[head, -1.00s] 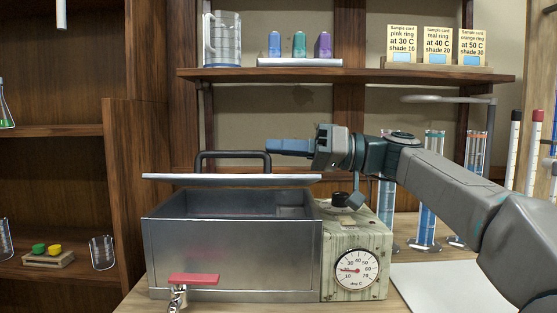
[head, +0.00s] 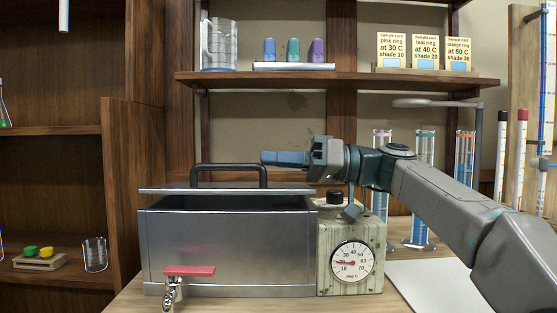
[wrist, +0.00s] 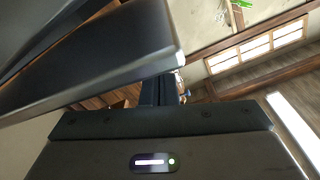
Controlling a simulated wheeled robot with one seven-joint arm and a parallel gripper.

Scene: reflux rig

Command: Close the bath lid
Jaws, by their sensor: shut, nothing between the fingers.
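The bath (head: 228,250) is a metal box on the bench, in the middle of the head view. Its flat grey lid (head: 225,191) shows nearly edge-on over the box, and a dark gap shows between it and the front rim. A black loop handle (head: 228,167) stands on the lid. My gripper (head: 264,158), with blue fingers, is shut and empty and points left. Its tips overlap the upper right corner of the handle; I cannot tell whether they touch. The wrist view shows my dark fingers (wrist: 160,90) below a large dark slab with a pale edge, too close to identify surely.
A control box with a dial (head: 352,262) and black knob adjoins the bath on the right. A red-handled tap (head: 188,271) sticks out in front. Tall glass cylinders (head: 424,190) stand behind my arm. A shelf (head: 330,80) with a jug, vials and cards runs above.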

